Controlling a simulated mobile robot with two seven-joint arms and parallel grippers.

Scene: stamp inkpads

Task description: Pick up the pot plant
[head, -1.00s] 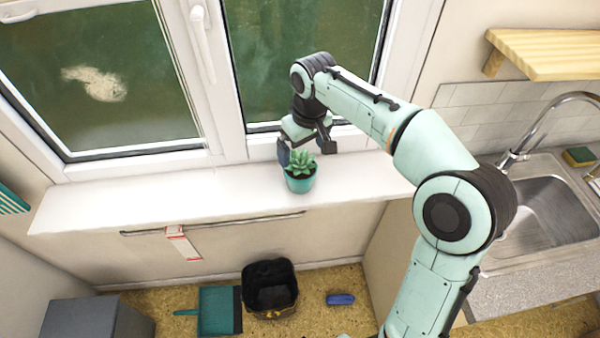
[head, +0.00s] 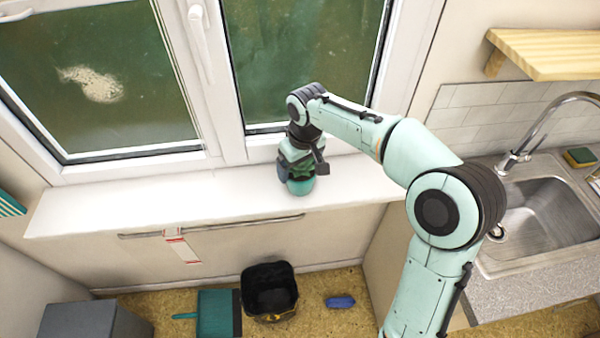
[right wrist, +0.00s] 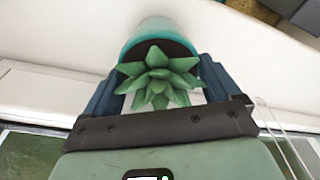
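The pot plant is a green succulent (right wrist: 160,78) in a teal pot (head: 300,187), standing on the white windowsill (head: 200,203). My right gripper (head: 303,172) is directly over it and hides most of the leaves in the head view. In the right wrist view the dark fingers of my right gripper (right wrist: 160,80) stand apart, one on each side of the plant, with the teal pot (right wrist: 158,28) just beyond them. The gripper looks open, with no clear grip on the pot. My left gripper is not in view.
The window (head: 300,65) rises close behind the sill. A rail (head: 215,226) with a red-and-white tag runs below the sill. A black bin (head: 270,290), teal dustpan (head: 217,314) and blue object (head: 340,302) are on the floor. The sill's left part is clear.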

